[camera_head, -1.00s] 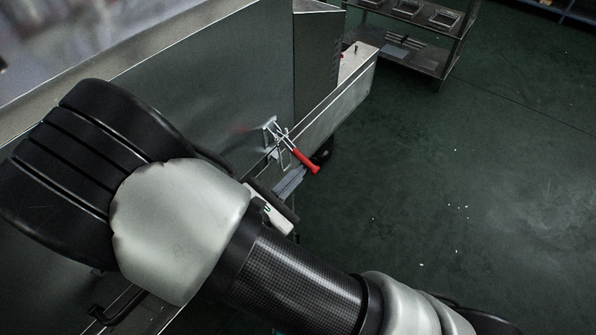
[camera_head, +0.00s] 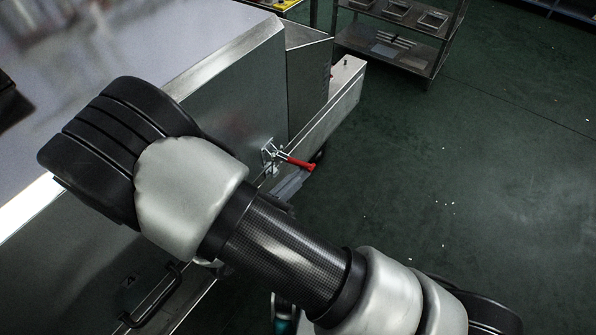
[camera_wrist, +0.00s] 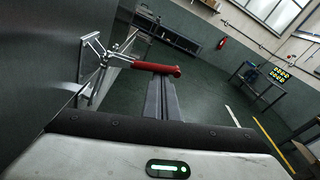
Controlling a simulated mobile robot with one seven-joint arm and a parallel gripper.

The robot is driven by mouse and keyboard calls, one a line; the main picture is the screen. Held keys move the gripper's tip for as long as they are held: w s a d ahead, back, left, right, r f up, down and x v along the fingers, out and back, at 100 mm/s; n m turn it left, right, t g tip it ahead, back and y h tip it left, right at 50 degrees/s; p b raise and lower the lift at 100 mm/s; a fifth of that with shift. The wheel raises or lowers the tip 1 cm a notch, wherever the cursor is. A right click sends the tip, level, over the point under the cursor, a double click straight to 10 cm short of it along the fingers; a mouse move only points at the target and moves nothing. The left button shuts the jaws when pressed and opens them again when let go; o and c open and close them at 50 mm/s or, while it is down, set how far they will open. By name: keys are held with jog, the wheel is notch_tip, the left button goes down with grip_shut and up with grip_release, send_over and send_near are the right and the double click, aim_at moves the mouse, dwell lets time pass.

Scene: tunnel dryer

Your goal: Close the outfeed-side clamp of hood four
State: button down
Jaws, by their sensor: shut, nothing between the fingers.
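The toggle clamp (camera_head: 275,153) is mounted on the side of the metal hood (camera_head: 235,110), with its red handle (camera_head: 298,163) sticking out to the right over the floor. In the wrist view the clamp's metal linkage (camera_wrist: 95,62) is on the wall at left, and its red grip (camera_wrist: 156,68) points right, roughly level. My gripper (camera_wrist: 162,98) is shut and empty, its grey fingers just below the red grip in the wrist view. In the head view my gripper (camera_head: 288,185) is partly hidden behind my arm, just below the handle. I cannot tell whether it touches the handle.
A black pull handle (camera_head: 155,297) is on the panel at lower left. A metal ledge (camera_head: 335,100) runs beyond the clamp. A shelf rack (camera_head: 400,40) with trays stands at the back. The green floor (camera_head: 480,190) to the right is mostly open.

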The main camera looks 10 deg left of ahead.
aim_at(294, 163)
jog(key=r+p, duration=0.1)
jog(key=a+r+n+p, duration=0.1)
jog(key=r, duration=0.1)
jog(key=r+n+p, duration=0.1)
jog(key=shift+w+a+r+h, duration=0.15)
jog(key=shift+w+h, duration=0.1)
jog(key=shift+h, duration=0.05)
jog(key=shift+w+a+r+p, duration=0.2)
jog(key=shift+a+r+p, duration=0.3)
jog(key=shift+r, duration=0.2)
